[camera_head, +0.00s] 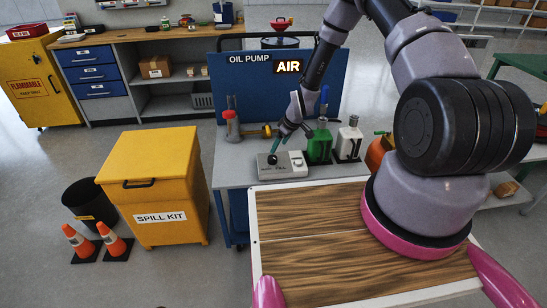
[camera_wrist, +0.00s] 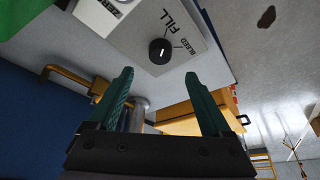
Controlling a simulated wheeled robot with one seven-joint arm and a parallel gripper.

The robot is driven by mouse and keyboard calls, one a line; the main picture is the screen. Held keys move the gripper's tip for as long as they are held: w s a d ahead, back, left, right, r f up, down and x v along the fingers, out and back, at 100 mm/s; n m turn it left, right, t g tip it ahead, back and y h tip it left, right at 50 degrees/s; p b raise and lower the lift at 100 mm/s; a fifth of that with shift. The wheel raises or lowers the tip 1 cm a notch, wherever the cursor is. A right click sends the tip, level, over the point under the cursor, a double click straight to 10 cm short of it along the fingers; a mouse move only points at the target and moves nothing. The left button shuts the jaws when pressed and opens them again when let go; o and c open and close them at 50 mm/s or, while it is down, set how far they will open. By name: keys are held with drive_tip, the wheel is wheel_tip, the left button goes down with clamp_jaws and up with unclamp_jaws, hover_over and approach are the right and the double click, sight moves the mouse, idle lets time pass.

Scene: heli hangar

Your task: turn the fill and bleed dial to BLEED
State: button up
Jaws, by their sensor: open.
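The fill and bleed dial (camera_wrist: 160,51) is a round black knob with a short white mark, on a light grey box (camera_head: 283,165) on the bench. In the wrist view the words FILL and BLEED are printed beside it. The white mark runs roughly up and down in that view; I cannot tell which word it points to. My gripper (camera_wrist: 160,73) is open and empty, its two green fingers on either side of the dial's line, tips just short of it. In the head view my gripper (camera_head: 280,144) hangs close over the dial, which is partly hidden.
A lit AIR sign (camera_head: 288,66) is on the blue OIL PUMP panel (camera_head: 240,90). A yellow spill kit bin (camera_head: 155,180) stands left.

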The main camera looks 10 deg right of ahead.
sight(272, 157)
drive_tip(key=x, duration=0.9)
clamp_jaws()
drive_tip(key=m+t+h, duration=0.1)
drive_tip(key=m, duration=0.2)
drive_tip(key=shift+s+a+m, duration=0.1)
drive_tip(key=shift+a+m, duration=0.05)
drive_tip(key=shift+m, duration=0.15)
drive_tip(key=m+h, duration=0.1)
drive_tip(key=m, duration=0.2)
drive_tip(key=shift+a+m+h, duration=0.1)
drive_tip(key=shift+m+h, duration=0.2)
drive_tip(key=m+h, duration=0.1)
drive_tip(key=m, duration=0.2)
drive_tip(key=m+h, duration=0.1)
drive_tip(key=m, duration=0.2)
drive_tip(key=shift+a+m, duration=0.1)
drive_tip(key=shift+m, duration=0.2)
drive_tip(key=shift+h, duration=0.3)
